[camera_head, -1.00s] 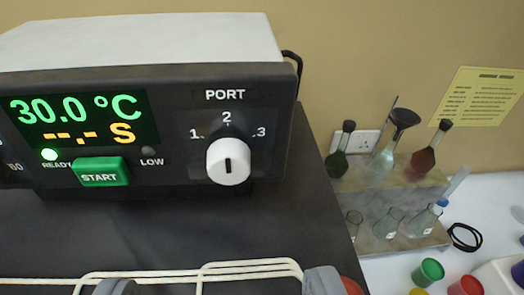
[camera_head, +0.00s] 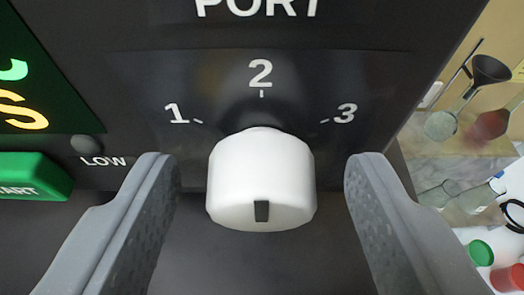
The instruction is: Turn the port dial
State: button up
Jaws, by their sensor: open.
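The port dial (camera_head: 261,178) is a white round knob on the dark front panel, in the middle of the view. The numbers 1, 2 and 3 are printed in an arc around it under the word PORT. A short black mark (camera_head: 262,211) shows on the dial's face, upright and in line with the 2. My gripper (camera_head: 262,170) is open, with one grey finger on each side of the dial. A gap shows between each finger and the knob, so neither appears to touch it.
The green START button (camera_head: 34,176) is at the left, with the unlit LOW lamp (camera_head: 87,144) near it. Glass flasks (camera_head: 440,124) and small colored caps (camera_head: 480,252) stand at the right, beyond the machine's edge.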

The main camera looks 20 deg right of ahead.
jog(key=shift+w, duration=0.15)
jog(key=c, duration=1)
jog(key=shift+o, duration=0.2)
jog(key=m+y, duration=0.1)
jog(key=m+t+b, duration=0.1)
jog(key=m+y+b, duration=0.1)
jog(key=m, duration=0.1)
jog(key=shift+d+f+y, duration=0.2)
jog(key=shift+f+y, duration=0.05)
jog(key=shift+y, duration=0.05)
jog(key=m+t+y+b, duration=0.1)
jog(key=m, duration=0.1)
jog(key=m+t+b, duration=0.1)
jog(key=m, duration=0.1)
jog(key=shift+d+y, duration=0.2)
jog(key=shift+y, duration=0.2)
jog(key=shift+f+m, duration=0.1)
jog(key=shift+m, duration=0.2)
